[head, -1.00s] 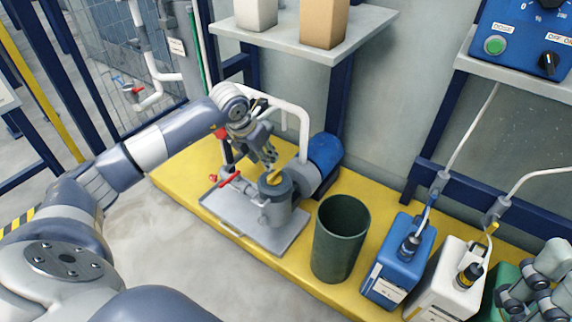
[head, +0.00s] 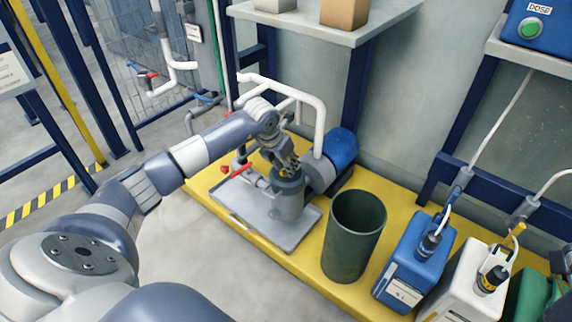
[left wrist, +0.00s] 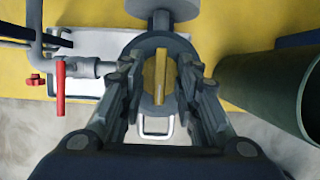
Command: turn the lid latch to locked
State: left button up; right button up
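The lid latch (left wrist: 160,75) is a yellow bar on the round grey lid of a strainer pot (left wrist: 150,42). In the left wrist view it points away from me, along the line between my fingers. My left gripper (left wrist: 161,82) is open, with one finger on each side of the latch and a gap visible on both sides. In the head view the left gripper (head: 288,165) reaches down onto the top of the grey pot (head: 288,200) and mostly hides the latch.
A red-handled valve (left wrist: 60,87) sits on the pipe left of the pot. A dark green bin (head: 355,235) stands right of it, then a blue container (head: 415,262) and a white one (head: 465,285). A shelf (head: 330,22) hangs behind.

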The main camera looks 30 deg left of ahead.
pick_arm(q)
grip_shut()
